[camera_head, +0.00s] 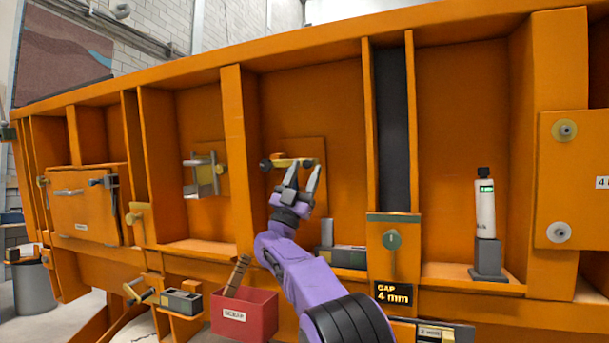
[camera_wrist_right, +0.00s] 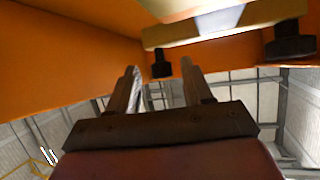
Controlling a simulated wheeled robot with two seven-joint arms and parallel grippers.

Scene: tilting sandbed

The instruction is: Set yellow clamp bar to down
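The yellow clamp bar (camera_head: 284,162) lies about level on an orange plate in the middle bay, with a dark knob at its left end. In the right wrist view the yellow bar (camera_wrist_right: 182,36) crosses the top, with dark knobs under it. My right gripper (camera_head: 303,172) reaches up from below, its fingertips at the bar's right part in the head view. In the wrist view its fingers (camera_wrist_right: 159,70) are apart with nothing clearly between them. The tips appear just short of the bar; contact cannot be told. My left gripper is out of view.
A metal bracket (camera_head: 203,176) is mounted in the bay to the left. A red scrap box (camera_head: 246,318) stands below, left of my right arm. A dark vertical strip (camera_head: 392,130) and a white bottle (camera_head: 485,210) on a grey block are to the right.

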